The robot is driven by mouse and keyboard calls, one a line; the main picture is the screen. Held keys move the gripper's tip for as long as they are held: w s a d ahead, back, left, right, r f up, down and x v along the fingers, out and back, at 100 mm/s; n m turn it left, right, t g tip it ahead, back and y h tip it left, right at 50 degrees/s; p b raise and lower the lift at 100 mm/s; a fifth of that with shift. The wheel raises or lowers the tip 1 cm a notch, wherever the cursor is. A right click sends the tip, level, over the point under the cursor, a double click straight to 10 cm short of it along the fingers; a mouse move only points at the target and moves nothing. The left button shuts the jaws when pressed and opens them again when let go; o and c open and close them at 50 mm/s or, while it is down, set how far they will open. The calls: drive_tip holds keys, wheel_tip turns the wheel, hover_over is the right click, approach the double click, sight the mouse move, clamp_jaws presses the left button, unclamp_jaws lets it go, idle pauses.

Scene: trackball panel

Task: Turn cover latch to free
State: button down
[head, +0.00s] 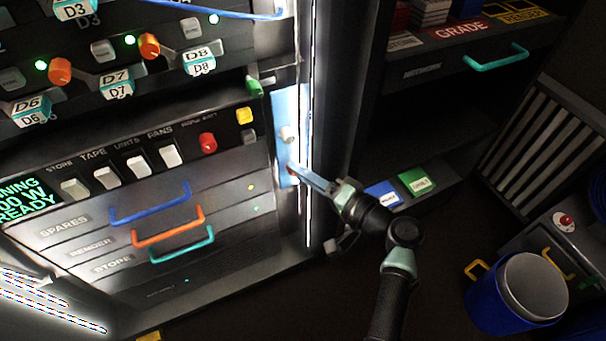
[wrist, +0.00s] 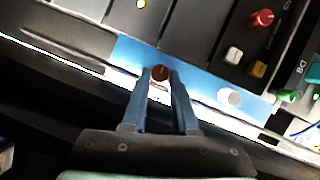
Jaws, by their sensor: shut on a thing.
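A light-blue plate (head: 280,108) is fixed upright at the right edge of the rack front; it also shows in the wrist view (wrist: 196,84). It carries a pale round knob (head: 288,133) and, lower down, a small red-brown knob (wrist: 161,72). No label shows which part is the cover latch. My gripper (head: 296,171) reaches the plate's lower part from the right. In the wrist view its fingers are shut on the red-brown knob, one on each side. The pale knob (wrist: 229,96) is free of the fingers. The fingers partly hide the plate's lower edge.
A green knob (head: 254,87) and a yellow button (head: 244,116) sit close to the plate. Blue (head: 150,205), orange (head: 168,228) and teal (head: 182,246) drawer handles stick out at lower left. A bright vertical strip (head: 305,215) runs beside the plate. A blue bin (head: 497,303) stands at lower right.

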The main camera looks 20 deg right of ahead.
drive_tip(key=shift+m+y, duration=0.3)
drive_tip(key=shift+m, duration=0.1)
drive_tip(key=c, duration=0.7)
unclamp_jaws()
drive_tip(key=p+v, duration=0.3)
drive_tip(key=v, duration=1)
drive_tip(key=shift+a+f, duration=0.1)
drive_tip(key=shift+f, duration=0.05)
